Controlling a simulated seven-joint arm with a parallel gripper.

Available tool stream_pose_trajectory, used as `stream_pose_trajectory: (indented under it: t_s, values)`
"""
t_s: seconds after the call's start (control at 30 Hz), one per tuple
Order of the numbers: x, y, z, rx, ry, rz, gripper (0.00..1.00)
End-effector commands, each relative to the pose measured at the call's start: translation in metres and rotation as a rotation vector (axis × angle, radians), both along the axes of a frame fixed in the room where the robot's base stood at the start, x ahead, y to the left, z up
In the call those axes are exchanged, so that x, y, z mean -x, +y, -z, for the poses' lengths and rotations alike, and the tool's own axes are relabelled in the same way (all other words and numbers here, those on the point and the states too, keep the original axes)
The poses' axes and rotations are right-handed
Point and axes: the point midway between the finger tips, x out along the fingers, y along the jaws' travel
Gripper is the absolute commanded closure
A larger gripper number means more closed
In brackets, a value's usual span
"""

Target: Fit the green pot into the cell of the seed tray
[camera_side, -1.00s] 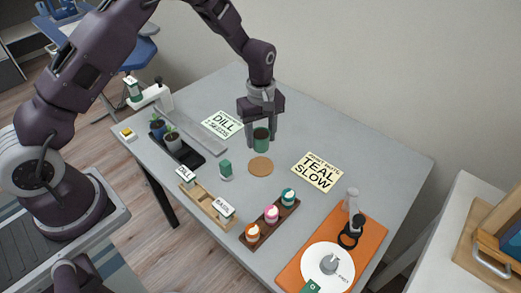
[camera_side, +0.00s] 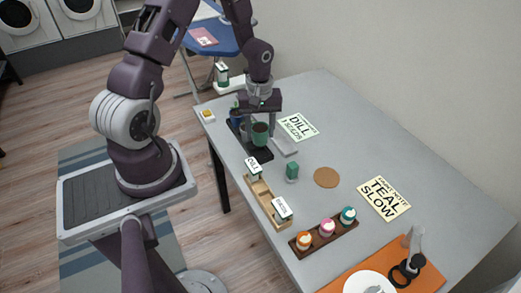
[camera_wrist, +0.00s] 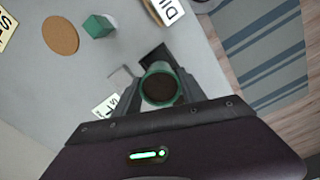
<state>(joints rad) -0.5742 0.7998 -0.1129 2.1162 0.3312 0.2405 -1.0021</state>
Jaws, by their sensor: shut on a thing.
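The green pot (camera_side: 260,138), filled with dark soil, is held upright between the fingers of my gripper (camera_side: 260,127). In the wrist view the pot's round rim (camera_wrist: 178,92) shows between the two fingers. The black seed tray (camera_side: 263,154) lies at the table's left edge, and the pot is over or at its near part. A bit of the dark tray also shows in the wrist view (camera_wrist: 153,54), just beyond the pot. Other pots in the tray are partly hidden behind my gripper. I cannot tell whether the pot's base is above the cell or inside it.
A green block (camera_side: 292,171) and a round cork mat (camera_side: 326,178) lie right of the tray.

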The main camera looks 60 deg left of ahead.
Motion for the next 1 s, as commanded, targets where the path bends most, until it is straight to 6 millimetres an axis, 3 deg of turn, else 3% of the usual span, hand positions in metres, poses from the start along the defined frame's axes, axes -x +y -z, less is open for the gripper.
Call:
stream_pose_trajectory:
  t_s: [0.3,0.67,0.7,0.8,1.0]
  values:
    - [0.000,-0.001,0.058,0.000,0.002,-0.001,1.00]
    - [-0.001,0.000,0.064,-0.001,0.000,-0.002,1.00]
    - [-0.001,0.000,0.065,-0.001,0.000,-0.002,0.50]
    - [-0.001,0.000,0.065,-0.001,0.000,-0.002,0.30]
    - [-0.001,0.000,0.065,-0.001,0.000,-0.002,0.30]
